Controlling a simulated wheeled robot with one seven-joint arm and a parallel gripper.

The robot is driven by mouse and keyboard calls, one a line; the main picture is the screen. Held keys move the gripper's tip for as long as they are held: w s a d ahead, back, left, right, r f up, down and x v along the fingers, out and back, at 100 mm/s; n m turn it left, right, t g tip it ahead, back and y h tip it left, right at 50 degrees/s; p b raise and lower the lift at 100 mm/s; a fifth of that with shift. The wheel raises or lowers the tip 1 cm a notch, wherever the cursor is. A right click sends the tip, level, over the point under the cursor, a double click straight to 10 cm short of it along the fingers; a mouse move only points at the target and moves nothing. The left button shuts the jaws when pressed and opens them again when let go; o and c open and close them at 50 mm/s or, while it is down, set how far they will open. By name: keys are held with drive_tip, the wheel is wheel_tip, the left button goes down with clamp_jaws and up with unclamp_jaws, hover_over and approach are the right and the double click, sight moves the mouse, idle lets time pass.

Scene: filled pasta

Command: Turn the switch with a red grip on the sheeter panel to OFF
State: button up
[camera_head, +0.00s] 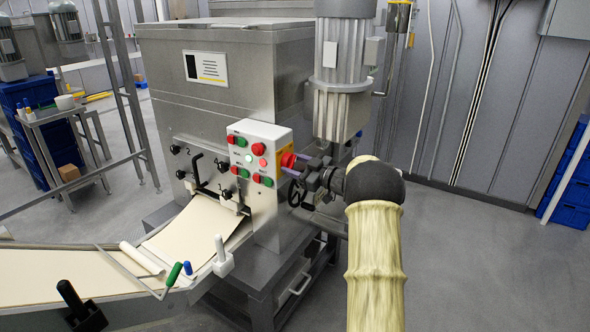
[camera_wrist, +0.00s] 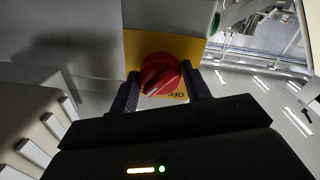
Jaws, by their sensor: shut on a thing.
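The switch with a red grip (camera_head: 287,159) is on the right side of the white sheeter panel (camera_head: 264,200). In the wrist view the red grip (camera_wrist: 158,72) sits on a yellow plate (camera_wrist: 140,45). The word OFF shows upside down below and right of the grip. A pale line on the grip slants toward the lower left, not toward the OFF lettering. My gripper (camera_head: 298,170) reaches it from the right. In the wrist view its two dark fingers (camera_wrist: 162,88) are shut on the red grip, one on each side. Other lettering on the plate is hidden.
Red and green buttons (camera_head: 237,141) cover the panel's front, left of the switch. A large grey motor (camera_head: 345,70) hangs just above my gripper. A handwheel (camera_head: 297,193) is close below. The floor at right (camera_head: 480,250) is clear.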

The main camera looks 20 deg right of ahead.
drive_tip(key=shift+w+d+n+y+b, duration=0.1)
drive_tip(key=shift+n+y+b, duration=0.25)
drive_tip(key=shift+n+b, duration=4.05)
drive_tip(key=shift+w+d+n+y+b, duration=0.1)
drive_tip(key=shift+n+y+b, duration=0.25)
drive_tip(key=shift+n+b, duration=4)
drive_tip(key=o, duration=1)
drive_tip(key=shift+r, duration=0.1)
drive_tip(key=shift+c, duration=0.2)
drive_tip(key=shift+s, duration=0.1)
drive_tip(key=v, duration=1.7)
drive_tip(key=shift+d+b, duration=0.2)
drive_tip(key=shift+b, duration=0.15)
drive_tip(key=shift+s, duration=0.1)
